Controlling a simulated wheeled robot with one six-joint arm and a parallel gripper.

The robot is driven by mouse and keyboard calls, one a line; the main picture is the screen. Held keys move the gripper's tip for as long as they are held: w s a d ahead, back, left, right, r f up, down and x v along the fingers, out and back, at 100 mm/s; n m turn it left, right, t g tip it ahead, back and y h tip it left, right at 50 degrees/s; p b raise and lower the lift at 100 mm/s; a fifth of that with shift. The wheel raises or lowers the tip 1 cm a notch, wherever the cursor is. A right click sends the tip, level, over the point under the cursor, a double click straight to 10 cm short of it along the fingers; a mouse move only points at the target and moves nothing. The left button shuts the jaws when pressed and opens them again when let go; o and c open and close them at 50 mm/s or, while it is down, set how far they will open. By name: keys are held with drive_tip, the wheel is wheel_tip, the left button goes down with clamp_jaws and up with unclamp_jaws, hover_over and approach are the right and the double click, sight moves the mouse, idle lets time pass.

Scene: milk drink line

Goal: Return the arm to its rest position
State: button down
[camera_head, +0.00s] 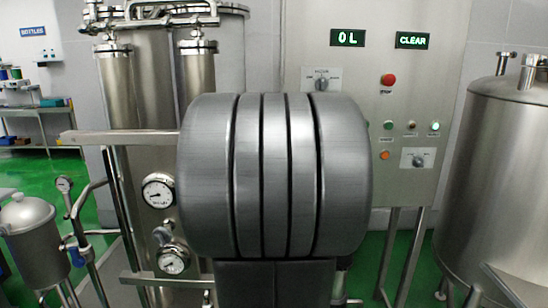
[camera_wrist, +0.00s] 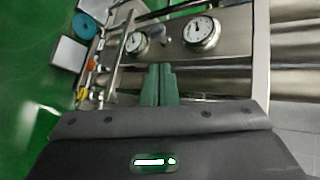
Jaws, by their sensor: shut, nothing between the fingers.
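My arm fills the middle of the head view as a large grey ribbed joint (camera_head: 262,175), close to the camera. It hides the centre of the scene, and my gripper does not show in that view. In the wrist view my gripper (camera_wrist: 158,72) shows as two dark green fingers side by side, shut with nothing between them. Behind them in that view is a metal panel with two round gauges, one at the left (camera_wrist: 136,42) and one at the right (camera_wrist: 201,32).
A control panel (camera_head: 350,165) with a red button (camera_head: 388,80) and displays reading "0 L" and "CLEAR" stands behind my arm. Steel cylinders (camera_head: 150,85) with gauges (camera_head: 158,190) stand left, a big tank (camera_head: 500,170) right. Green floor (camera_head: 90,180) shows at left.

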drive_tip(key=s+d+f+n+g+h, duration=0.2)
drive_tip(key=s+d+f, duration=0.3)
drive_tip(key=s, duration=0.5)
drive_tip(key=s+d+f+n+g+h, duration=0.2)
drive_tip(key=s+d+f+n+h, duration=0.2)
drive_tip(key=s, duration=0.6)
drive_tip(key=s+d+f+n+g+h, duration=0.2)
drive_tip(key=s+d+f+n+h, duration=0.1)
drive_tip(key=s+d+f, duration=0.4)
drive_tip(key=s+d, duration=0.1)
drive_tip(key=s, duration=0.2)
drive_tip(key=shift+s+d+f+g+p, duration=0.2)
drive_tip(key=shift+d+f+g+p, duration=0.05)
drive_tip(key=shift+f+g+p, duration=0.15)
drive_tip(key=shift+w+d+f+b, duration=0.1)
drive_tip(key=shift+d+f+b, duration=0.05)
drive_tip(key=shift+b, duration=0.35)
